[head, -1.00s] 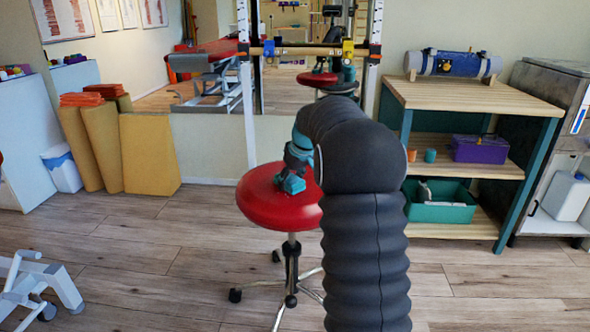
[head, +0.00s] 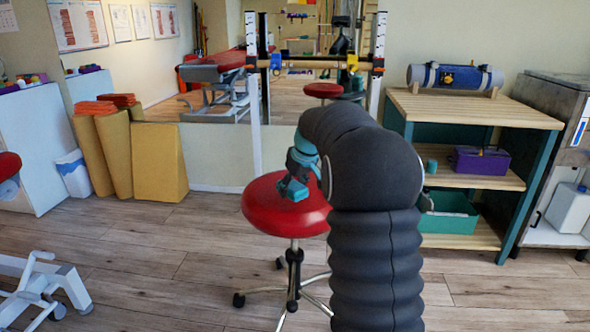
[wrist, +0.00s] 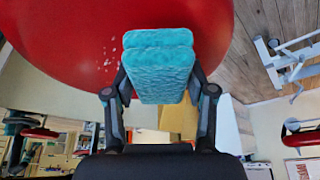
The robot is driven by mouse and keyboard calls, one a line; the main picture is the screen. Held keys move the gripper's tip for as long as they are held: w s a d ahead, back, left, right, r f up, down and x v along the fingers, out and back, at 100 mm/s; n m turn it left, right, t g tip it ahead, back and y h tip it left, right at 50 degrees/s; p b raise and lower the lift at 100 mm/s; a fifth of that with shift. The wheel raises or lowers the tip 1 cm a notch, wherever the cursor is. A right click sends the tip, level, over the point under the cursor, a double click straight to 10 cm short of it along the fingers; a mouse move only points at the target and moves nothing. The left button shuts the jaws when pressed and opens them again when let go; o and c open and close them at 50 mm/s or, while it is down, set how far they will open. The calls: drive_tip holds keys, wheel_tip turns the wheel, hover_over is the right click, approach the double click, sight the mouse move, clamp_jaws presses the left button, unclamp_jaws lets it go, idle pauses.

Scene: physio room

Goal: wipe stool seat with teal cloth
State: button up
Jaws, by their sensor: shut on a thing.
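The stool (head: 270,209) has a round red seat on a chrome column with a wheeled base. In the wrist view the red seat (wrist: 60,35) fills the upper left, with small white spots (wrist: 110,50) left of the cloth.
A wooden shelf unit (head: 470,108) with a purple box (head: 480,160) and a green bin (head: 450,216) stands right. Tan foam blocks (head: 158,163) lean at the left wall. A white frame (head: 40,285) is on the floor at lower left. Floor between is clear.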

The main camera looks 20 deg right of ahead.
drive_tip(key=shift+r+p, duration=1.35)
drive_tip(key=shift+r, duration=0.7)
